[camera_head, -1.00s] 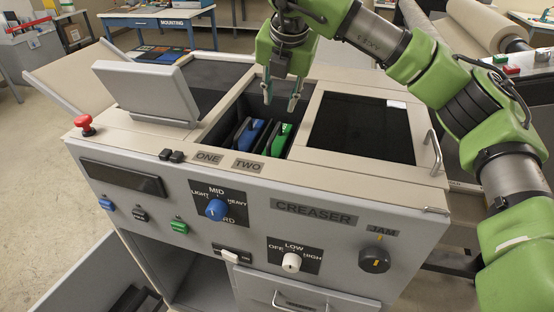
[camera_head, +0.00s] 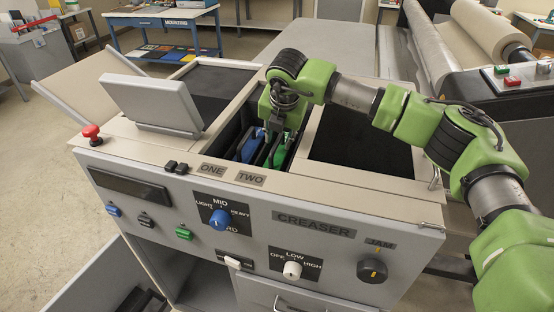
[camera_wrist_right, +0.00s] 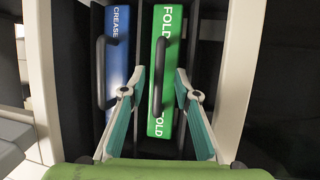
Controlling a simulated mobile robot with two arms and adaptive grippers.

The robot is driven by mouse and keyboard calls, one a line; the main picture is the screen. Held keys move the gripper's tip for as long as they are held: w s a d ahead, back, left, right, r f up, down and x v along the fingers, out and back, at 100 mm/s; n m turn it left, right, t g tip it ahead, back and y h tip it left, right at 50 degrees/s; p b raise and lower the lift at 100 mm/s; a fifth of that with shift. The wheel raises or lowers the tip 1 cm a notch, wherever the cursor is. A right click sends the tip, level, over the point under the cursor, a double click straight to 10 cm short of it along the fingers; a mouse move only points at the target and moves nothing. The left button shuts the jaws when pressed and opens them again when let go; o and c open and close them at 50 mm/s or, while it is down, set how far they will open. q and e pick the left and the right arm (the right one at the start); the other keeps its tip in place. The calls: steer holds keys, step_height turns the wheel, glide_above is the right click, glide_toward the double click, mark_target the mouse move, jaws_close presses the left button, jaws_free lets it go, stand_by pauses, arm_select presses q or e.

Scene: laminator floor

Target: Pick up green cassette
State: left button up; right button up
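The green cassette (camera_wrist_right: 162,40), marked FOLD, stands in the right slot of the creaser's open bay, with a dark handle along its top. It also shows in the head view (camera_head: 280,155), partly hidden. The blue cassette (camera_wrist_right: 116,70), marked CREASE, stands to its left with its own dark handle. My right gripper (camera_wrist_right: 155,95) is down in the bay, open, with one finger on each side of the green cassette's handle. The left finger is close to the blue cassette's handle; whether they touch I cannot tell. My left gripper is not in view.
The creaser (camera_head: 330,207) has a raised grey display (camera_head: 150,102) left of the bay and a black panel (camera_head: 365,150) to its right. A red button (camera_head: 93,134) stands at its left corner. The bay walls are close around the gripper.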

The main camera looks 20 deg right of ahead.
steer(key=shift+p+x, duration=0.35)
steer(key=shift+x, duration=1.05)
steer(key=shift+r, duration=0.1)
jaws_close()
